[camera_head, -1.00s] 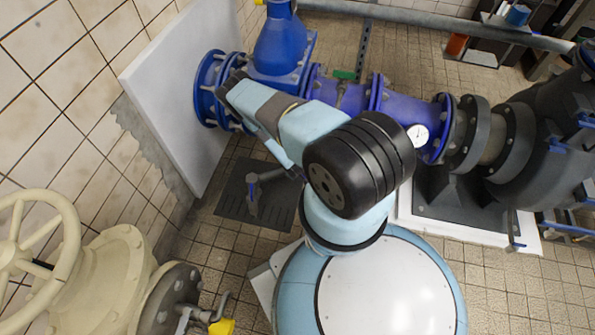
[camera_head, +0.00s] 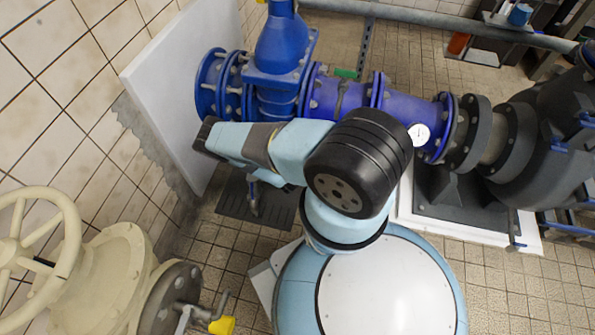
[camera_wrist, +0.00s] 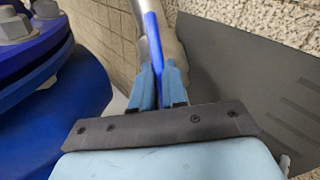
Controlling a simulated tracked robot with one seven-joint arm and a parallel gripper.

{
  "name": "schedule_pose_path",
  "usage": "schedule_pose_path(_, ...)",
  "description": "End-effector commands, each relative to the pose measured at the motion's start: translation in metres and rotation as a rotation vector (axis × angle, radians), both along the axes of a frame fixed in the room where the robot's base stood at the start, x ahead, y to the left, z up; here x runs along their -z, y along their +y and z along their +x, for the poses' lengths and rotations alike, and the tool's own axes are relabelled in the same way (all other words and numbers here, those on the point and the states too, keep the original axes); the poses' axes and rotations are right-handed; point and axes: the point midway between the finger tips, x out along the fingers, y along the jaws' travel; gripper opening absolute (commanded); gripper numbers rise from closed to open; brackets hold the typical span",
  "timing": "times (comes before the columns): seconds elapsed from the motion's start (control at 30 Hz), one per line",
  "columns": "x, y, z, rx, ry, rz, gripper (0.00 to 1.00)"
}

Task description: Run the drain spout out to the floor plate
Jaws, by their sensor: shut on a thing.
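In the wrist view my gripper (camera_wrist: 160,88) is shut, its two blue fingers close together on a slim blue bar (camera_wrist: 154,45). The bar runs up beside a curved silvery pipe, which looks like the drain spout (camera_wrist: 142,28). Whether they are one piece I cannot tell. The dark floor plate (camera_head: 229,205) lies on the tiles below my arm in the head view. A plate with slots, likely the same one, fills the right of the wrist view (camera_wrist: 245,75). A small blue and grey fitting (camera_head: 253,198) shows over the plate. My wrist hides my fingers in the head view.
Blue flanged pipework (camera_head: 275,75) stands just behind my arm and is close on the left in the wrist view. A white wall panel (camera_head: 175,85) is at the left. A cream handwheel valve (camera_head: 95,275) stands at the lower left. Tiled floor is open below the plate.

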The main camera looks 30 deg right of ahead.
Motion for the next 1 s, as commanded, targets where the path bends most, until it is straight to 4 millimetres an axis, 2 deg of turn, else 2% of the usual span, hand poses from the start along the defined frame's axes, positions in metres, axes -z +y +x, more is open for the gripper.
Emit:
schedule_pose_path(0.4, 0.0030, 0.0052, 0.0006, -0.119, 0.017, -0.105, 0.00)
schedule_pose_path(0.9, 0.0037, 0.0057, -0.0003, -0.134, 0.022, -0.118, 0.00)
schedule_pose_path(0.93, 0.0038, 0.0058, -0.0004, -0.134, 0.022, -0.118, 0.15)
schedule_pose_path(1.0, 0.0037, 0.0057, -0.0003, -0.134, 0.022, -0.118, 0.22)
